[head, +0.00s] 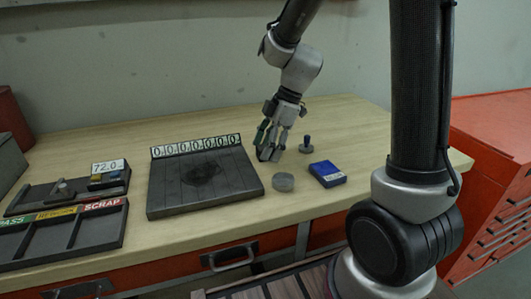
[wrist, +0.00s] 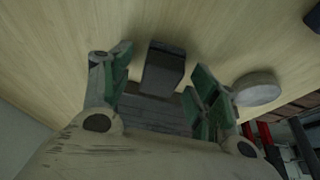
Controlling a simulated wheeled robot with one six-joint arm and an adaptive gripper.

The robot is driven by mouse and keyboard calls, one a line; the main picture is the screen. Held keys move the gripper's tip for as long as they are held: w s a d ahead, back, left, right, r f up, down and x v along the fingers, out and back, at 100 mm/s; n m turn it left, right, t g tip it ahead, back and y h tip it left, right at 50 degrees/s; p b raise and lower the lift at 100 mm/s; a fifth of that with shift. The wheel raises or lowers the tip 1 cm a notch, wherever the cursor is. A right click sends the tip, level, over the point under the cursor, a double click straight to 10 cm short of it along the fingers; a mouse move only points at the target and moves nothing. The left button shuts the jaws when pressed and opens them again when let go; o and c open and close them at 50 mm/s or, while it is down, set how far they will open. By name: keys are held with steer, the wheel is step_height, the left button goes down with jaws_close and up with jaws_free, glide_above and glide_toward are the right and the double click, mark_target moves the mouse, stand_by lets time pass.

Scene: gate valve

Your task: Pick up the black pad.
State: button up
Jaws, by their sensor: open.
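The black pad (wrist: 163,68) is a dark block in the wrist view, lying on the wooden table between the two green-sided fingers of my gripper (wrist: 157,82). A gap shows between the pad and each finger, so my gripper is open around or just above it; the exact height is unclear. In the head view, my gripper (head: 270,153) points down at the table, just right of the slatted dark board. There the pad is mostly hidden by the fingers and I cannot pick it out clearly.
A grey round disc (head: 283,182) lies close by on the near side, also in the wrist view (wrist: 257,88). A blue box (head: 327,174) and a small dark-blue knobbed piece (head: 307,144) stand right. The dark board (head: 200,183) carries a number strip; sorting trays (head: 65,230) lie left.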

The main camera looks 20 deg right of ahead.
steer(key=c, duration=1.1)
steer(key=shift+r, duration=0.1)
step_height(320, 180, up, 10)
steer(key=shift+f, duration=0.1)
